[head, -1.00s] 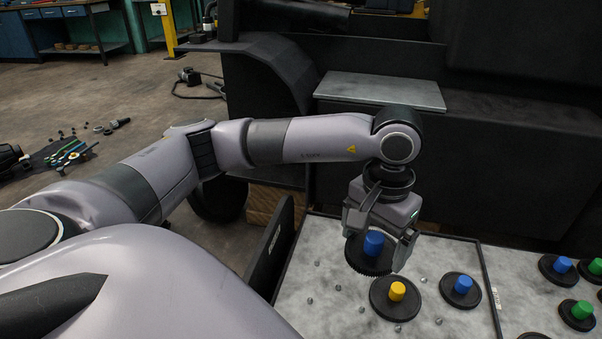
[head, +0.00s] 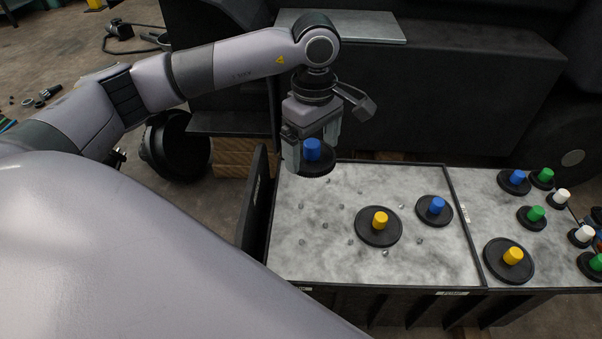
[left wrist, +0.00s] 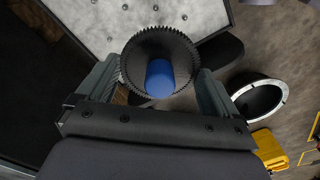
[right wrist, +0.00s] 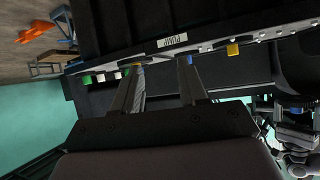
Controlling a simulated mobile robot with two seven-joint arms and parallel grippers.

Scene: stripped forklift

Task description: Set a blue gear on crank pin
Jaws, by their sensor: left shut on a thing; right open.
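My left gripper (head: 314,152) is shut on a dark toothed gear with a blue hub (head: 312,149), held over the back left edge of the left grey board (head: 320,262). The left wrist view shows the gear's toothed rim (left wrist: 135,78) between both fingers, with its blue hub (left wrist: 160,78). Another blue-hubbed gear (head: 437,206) stands on the board beside a yellow-hubbed gear (head: 379,222). Several small pins (head: 327,225) stick up from the board; I cannot tell which is the crank pin. My right gripper (right wrist: 160,75) is open and empty, below a panel edge marked PUMP (right wrist: 180,40).
The right grey board (head: 480,215) carries several gears with blue, green, white and yellow hubs, including a yellow-hubbed one (head: 510,257). A dark upright plate (head: 255,205) edges the left board. Black forklift bodywork (head: 450,105) stands behind. The left board's front left is clear of gears.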

